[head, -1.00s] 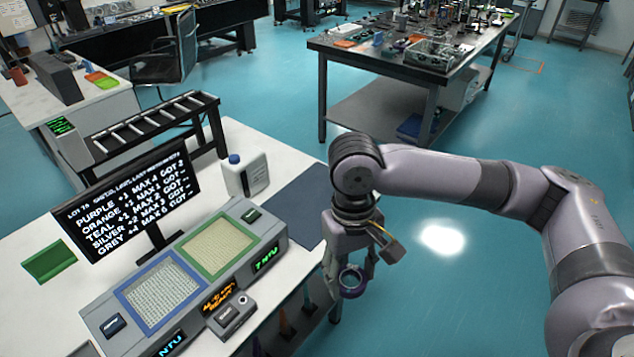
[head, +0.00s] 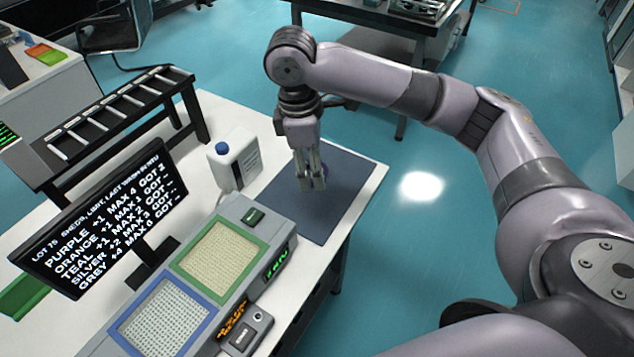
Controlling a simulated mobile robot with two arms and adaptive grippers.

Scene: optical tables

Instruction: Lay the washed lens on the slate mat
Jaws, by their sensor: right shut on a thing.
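The slate mat (head: 350,188) is a dark blue-grey sheet at the right end of the white table. My right gripper (head: 314,186) points down over the mat. It is shut on the lens (head: 327,172), a small purple-rimmed round piece mostly hidden behind the fingers. I cannot tell whether the lens touches the mat or is held just above it. My left gripper is not in view.
A white bottle with a blue cap (head: 234,163) stands left of the mat. The device with green-framed (head: 222,247) and blue-framed (head: 165,318) pads lies in front, beside a monitor (head: 98,220). A black rack (head: 118,115) stands behind.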

